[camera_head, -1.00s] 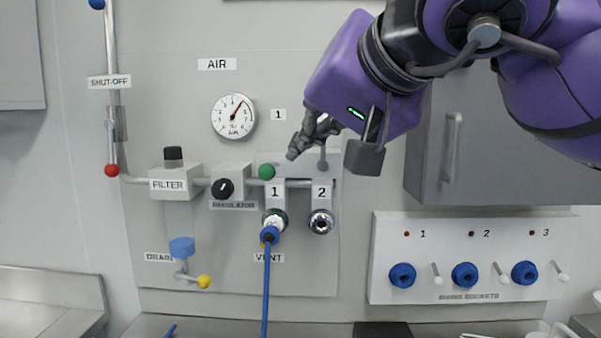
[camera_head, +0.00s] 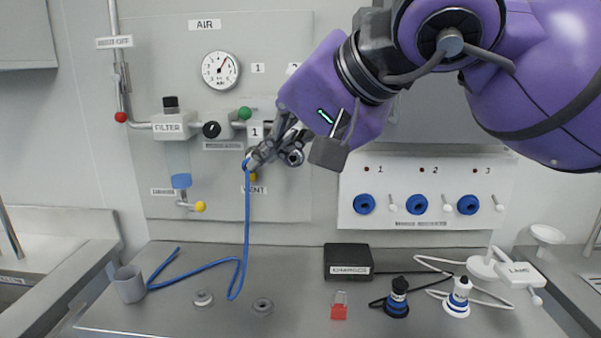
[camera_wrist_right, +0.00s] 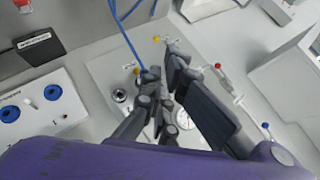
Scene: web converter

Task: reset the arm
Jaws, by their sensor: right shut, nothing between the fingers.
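My right arm comes in from the upper right in the head view. Its gripper (camera_head: 259,160) is shut and empty, with its fingertips in front of the air panel (camera_head: 290,205) at outlet 1, by the top of the blue hose (camera_head: 246,215). They cover the hose's connector, so I cannot tell whether they touch it. The hose hangs down to the counter. In the right wrist view the closed fingers (camera_wrist_right: 163,68) point toward the panel, close to the blue hose (camera_wrist_right: 126,38). My left gripper is not in view.
The gauge (camera_head: 220,68), green knob (camera_head: 245,113) and yellow drain handle (camera_head: 200,206) are near the gripper. A socket panel (camera_head: 430,225) is to the right. Below, the counter (camera_head: 200,325) holds a grey cup (camera_head: 129,284), a black box (camera_head: 347,257) and plugs.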

